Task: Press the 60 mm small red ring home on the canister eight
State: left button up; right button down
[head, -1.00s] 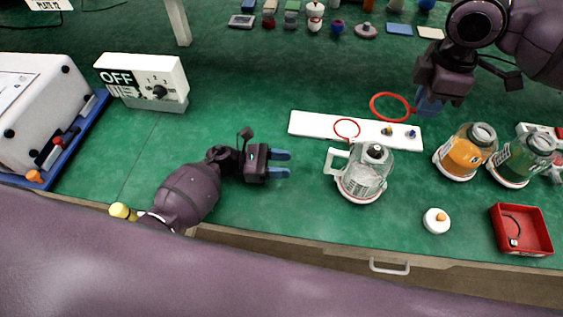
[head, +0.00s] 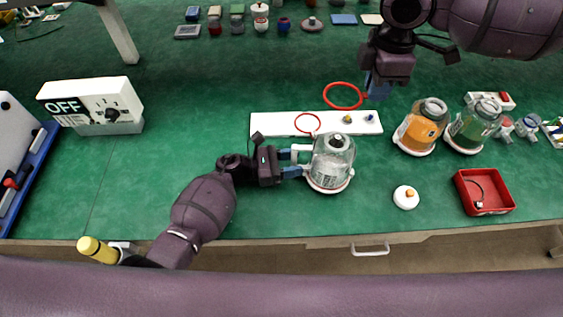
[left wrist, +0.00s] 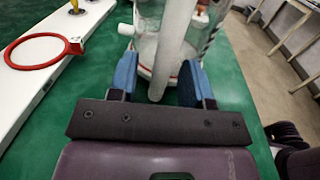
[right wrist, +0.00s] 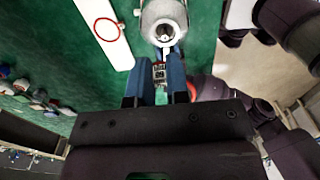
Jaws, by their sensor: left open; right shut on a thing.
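A clear canister (head: 330,165) with a white handle and base stands upright near the table's front; its number is unreadable. My left gripper (head: 291,163) is open at its handle. In the left wrist view, the white handle (left wrist: 172,50) stands between the blue fingers. My right gripper (head: 378,88) is shut on a red ring (head: 344,96), held above the table behind the white strip. Another red ring (head: 307,123) lies on the white strip (head: 270,123); it also shows in the left wrist view (left wrist: 36,51). I cannot judge ring sizes in millimetres.
Orange (head: 420,127) and green (head: 473,126) canisters stand to the right. A white round cap with an orange knob (head: 406,197) and a red tray (head: 487,191) lie at the front right. A white OFF switch box (head: 92,105) stands left. The green table between is clear.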

pick_arm(q)
jog(key=shift+d, duration=0.2)
grip_shut()
dwell(0.4)
